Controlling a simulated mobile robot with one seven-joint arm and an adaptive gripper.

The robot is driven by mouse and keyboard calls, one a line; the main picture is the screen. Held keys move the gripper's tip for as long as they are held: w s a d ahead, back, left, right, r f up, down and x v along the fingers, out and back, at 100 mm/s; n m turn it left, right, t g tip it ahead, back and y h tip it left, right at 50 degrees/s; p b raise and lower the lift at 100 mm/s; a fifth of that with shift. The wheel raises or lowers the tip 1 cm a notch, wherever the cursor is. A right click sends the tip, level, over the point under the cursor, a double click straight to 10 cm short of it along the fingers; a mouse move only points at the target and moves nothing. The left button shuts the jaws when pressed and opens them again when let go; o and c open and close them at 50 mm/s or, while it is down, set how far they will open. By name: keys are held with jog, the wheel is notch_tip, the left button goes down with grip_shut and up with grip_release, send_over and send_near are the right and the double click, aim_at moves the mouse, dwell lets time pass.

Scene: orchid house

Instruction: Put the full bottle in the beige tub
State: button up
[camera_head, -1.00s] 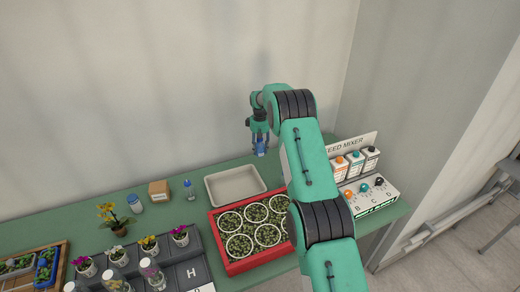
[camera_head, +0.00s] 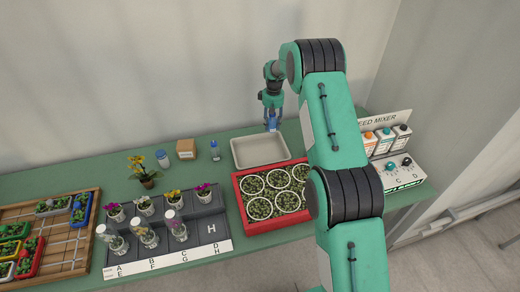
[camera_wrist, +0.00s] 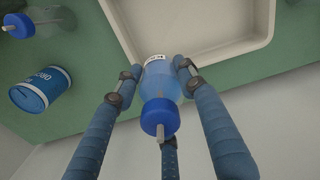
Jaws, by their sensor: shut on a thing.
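My gripper (camera_head: 272,108) is shut on a bottle (camera_head: 271,124) with a blue cap, above the back edge of the beige tub (camera_head: 236,158) in the head view. In the wrist view the fingers of my gripper (camera_wrist: 157,76) clasp the bottle's pale-blue body (camera_wrist: 160,82) from both sides, cap toward the camera. How full it is, I cannot tell. The tub (camera_wrist: 133,30) lies just beyond the bottle there, its visible inside empty. A second blue-capped bottle (camera_head: 215,150) stands on the table left of the tub; it also shows in the wrist view (camera_wrist: 20,25).
A labelled blue-and-white jar (camera_head: 162,160) and a brown box (camera_head: 186,149) stand left of the tub. A red tray (camera_head: 246,224) of potted plants sits just in front of the tub. The seed mixer (camera_head: 403,170) stands to the right, partly behind my arm.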

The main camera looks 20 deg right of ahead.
send_over(260, 155)
jog(key=shift+r, duration=0.1)
dwell(0.5)
jog(key=shift+w+f, duration=0.1)
jog(key=shift+f, duration=3.05)
jog(key=shift+f+b, duration=0.3)
jog(key=shift+f, duration=1.55)
jog(key=shift+f, duration=0.2)
jog(key=o, duration=1.2)
jog(key=shift+o, duration=0.2)
jog(key=shift+r, duration=0.15)
